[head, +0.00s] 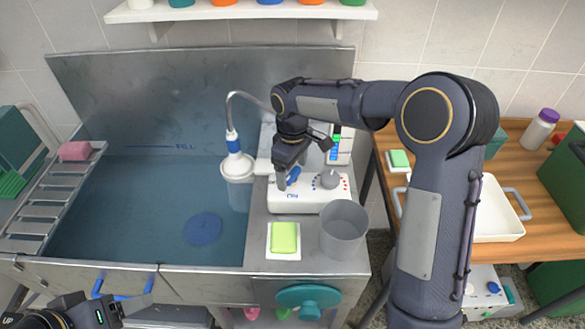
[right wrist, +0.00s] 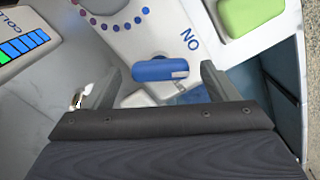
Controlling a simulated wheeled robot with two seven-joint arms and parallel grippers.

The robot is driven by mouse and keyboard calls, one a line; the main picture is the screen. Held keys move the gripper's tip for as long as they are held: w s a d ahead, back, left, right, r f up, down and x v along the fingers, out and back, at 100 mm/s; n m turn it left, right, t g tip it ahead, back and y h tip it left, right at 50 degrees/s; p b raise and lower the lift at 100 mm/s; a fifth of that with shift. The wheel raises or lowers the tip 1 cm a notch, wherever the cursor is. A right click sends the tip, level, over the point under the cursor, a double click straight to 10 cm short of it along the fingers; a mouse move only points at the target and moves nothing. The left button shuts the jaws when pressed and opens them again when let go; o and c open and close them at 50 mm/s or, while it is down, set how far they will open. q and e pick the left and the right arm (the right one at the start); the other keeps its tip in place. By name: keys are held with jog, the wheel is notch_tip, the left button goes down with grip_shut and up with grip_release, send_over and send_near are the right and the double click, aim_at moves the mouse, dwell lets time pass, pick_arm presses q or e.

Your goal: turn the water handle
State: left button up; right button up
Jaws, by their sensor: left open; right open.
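The water handle (head: 293,175) is a small blue lever on the white control unit (head: 300,204), by blue lettering. In the right wrist view, the blue handle (right wrist: 160,70) lies between the two grey fingers, with a visible gap on each side. My right gripper (head: 287,166) is open over it and partly hides it in the head view. I cannot tell if a finger touches it. My left gripper (head: 118,304) is open and empty at the bottom left, in front of the tub's front edge.
A water-filled tub (head: 130,205) takes up the left, with a white shower head (head: 237,168) at its right edge. A grey cup (head: 344,230) and a green sponge (head: 284,237) stand in front of the control unit. A grey knob (head: 330,179) is right of the handle.

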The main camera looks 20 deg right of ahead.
jog(key=shift+f, duration=0.3)
jog(key=c, duration=1)
jog(key=shift+m, duration=0.3)
jog(key=shift+r+m, duration=0.1)
jog(key=shift+m, duration=2.4)
